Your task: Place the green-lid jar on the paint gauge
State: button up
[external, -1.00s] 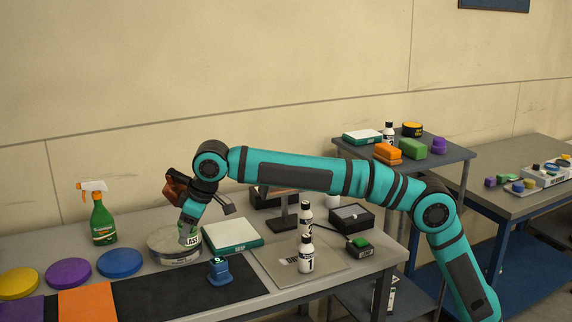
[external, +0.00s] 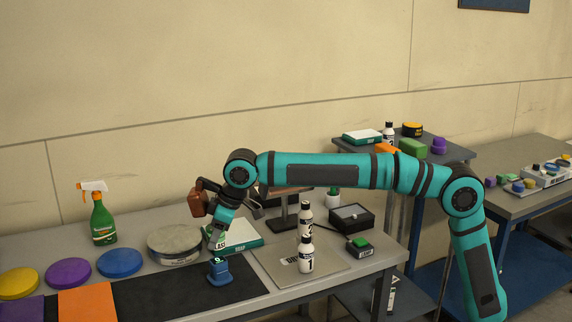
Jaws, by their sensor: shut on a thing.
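My gripper (external: 214,237) points down and is shut on a small jar (external: 221,241) with a white, dark-lettered label and some green at its top. The fingers cover much of it. The jar is held in front of the flat white-and-green box (external: 243,234) and just above a small blue device (external: 219,272) on the black mat. I cannot tell whether jar and device touch. Which thing is the paint gauge is not clear; this blue device may be it. A black box with a grey top (external: 351,216) stands farther right.
A round grey tin (external: 174,246) stands left of the gripper. Two white bottles, one behind the other, the front one marked 1 (external: 306,258), stand on a grey plate (external: 275,268) to the right. A green spray bottle (external: 103,222) and coloured discs are at the left. The black mat (external: 150,298) has free room.

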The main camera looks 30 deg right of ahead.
aim_at(217, 247)
jog(key=shift+f, duration=1.9)
jog(key=shift+f, duration=0.1)
jog(key=o, duration=1)
jog(key=shift+c, duration=0.2)
jog(key=v, duration=1.2)
